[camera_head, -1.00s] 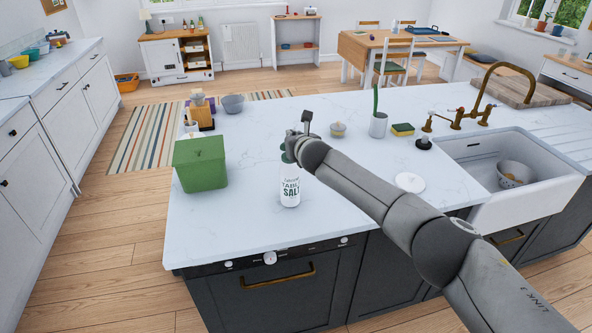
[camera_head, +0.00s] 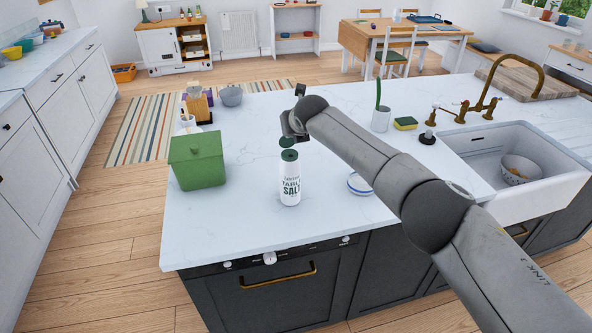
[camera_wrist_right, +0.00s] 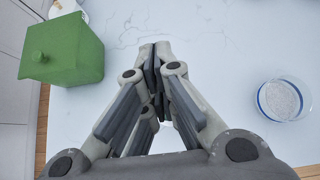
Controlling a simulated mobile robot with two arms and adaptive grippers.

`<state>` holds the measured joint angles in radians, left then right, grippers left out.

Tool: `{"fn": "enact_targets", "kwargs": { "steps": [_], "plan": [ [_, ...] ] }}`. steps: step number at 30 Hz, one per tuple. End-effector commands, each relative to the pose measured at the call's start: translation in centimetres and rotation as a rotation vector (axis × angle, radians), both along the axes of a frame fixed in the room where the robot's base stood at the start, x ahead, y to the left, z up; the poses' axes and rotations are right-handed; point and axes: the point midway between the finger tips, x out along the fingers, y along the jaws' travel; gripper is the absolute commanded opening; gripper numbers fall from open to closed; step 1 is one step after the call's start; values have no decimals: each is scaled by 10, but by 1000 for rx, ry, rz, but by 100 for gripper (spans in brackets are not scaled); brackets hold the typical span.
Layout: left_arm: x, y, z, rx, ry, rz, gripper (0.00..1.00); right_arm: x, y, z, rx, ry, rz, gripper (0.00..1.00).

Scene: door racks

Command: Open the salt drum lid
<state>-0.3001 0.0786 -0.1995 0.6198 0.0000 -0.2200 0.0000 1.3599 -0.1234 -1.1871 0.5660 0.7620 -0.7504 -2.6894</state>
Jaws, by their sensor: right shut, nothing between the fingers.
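The salt drum (camera_head: 290,184) is a white cylinder with green lettering, upright on the white counter. Its top is green. A green round lid (camera_head: 286,142) shows raised just above and behind the drum's top, apart from most of it; I cannot see a hinge. My right gripper (camera_head: 290,128) is just above and behind the lid; whether it touches the lid I cannot tell. In the right wrist view the gripper's fingers (camera_wrist_right: 158,62) are shut with nothing between them. The drum does not show there. My left gripper is not in view.
A green lidded box (camera_head: 198,160) stands left of the drum. A white and blue dish (camera_head: 360,185) is to its right, also visible in the wrist view with pale grains (camera_wrist_right: 283,100). A sink (camera_head: 500,165) lies farther right. The counter in front of the drum is clear.

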Motion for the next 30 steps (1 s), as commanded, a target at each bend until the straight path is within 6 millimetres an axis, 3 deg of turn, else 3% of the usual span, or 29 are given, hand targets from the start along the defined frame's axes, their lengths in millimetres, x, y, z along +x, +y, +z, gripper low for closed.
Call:
{"fn": "enact_targets", "kwargs": {
  "steps": [30],
  "plan": [
    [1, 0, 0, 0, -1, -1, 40, -2, 0, 5, -24, 70, -1, 0]
  ]
}}
